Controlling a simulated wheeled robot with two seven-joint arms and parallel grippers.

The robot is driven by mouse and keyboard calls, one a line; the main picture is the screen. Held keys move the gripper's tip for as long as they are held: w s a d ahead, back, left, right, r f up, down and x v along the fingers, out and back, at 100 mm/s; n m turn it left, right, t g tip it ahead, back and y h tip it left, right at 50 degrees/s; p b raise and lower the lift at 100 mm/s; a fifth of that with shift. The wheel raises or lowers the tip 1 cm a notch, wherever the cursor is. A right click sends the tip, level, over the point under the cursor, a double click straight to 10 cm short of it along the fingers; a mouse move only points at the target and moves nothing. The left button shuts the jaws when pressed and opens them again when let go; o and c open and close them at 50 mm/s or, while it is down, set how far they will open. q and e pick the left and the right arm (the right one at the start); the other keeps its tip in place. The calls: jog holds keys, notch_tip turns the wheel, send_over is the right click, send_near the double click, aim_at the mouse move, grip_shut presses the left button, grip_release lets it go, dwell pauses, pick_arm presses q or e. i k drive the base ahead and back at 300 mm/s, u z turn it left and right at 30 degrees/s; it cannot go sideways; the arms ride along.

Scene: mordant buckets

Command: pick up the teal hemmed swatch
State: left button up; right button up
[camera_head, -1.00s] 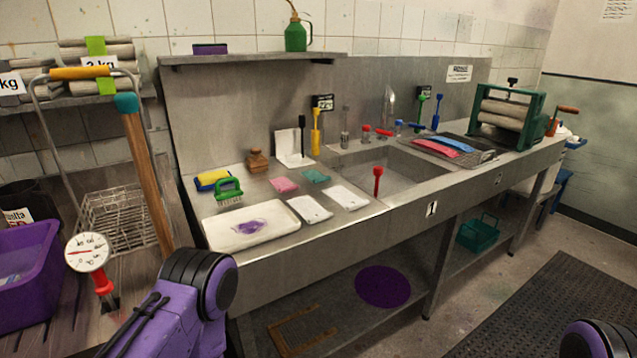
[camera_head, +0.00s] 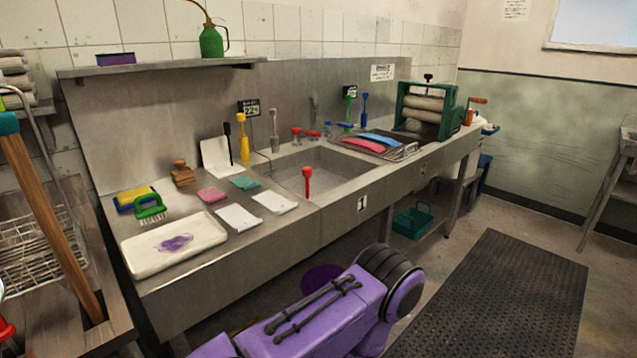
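The teal hemmed swatch (camera_head: 244,183) lies flat on the steel counter, left of the sink basin. A pink swatch (camera_head: 211,195) lies to its left, and two white cloths (camera_head: 273,202) (camera_head: 238,217) lie in front of it. Part of one of my purple arms shows at the bottom of the view, in front of the counter and well short of the swatch. Neither of my grippers is in the view.
A white tray (camera_head: 150,262) with a purple stain, a green brush (camera_head: 150,207) and a wooden block (camera_head: 183,174) stand left of the swatches. A red-handled tool (camera_head: 307,180) stands at the sink (camera_head: 330,163). A dark floor mat (camera_head: 500,300) lies at right.

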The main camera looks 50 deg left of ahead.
aim_at(245, 184)
jog(key=z, duration=0.1)
jog(key=i, duration=1.05)
jog(key=u, duration=1.5)
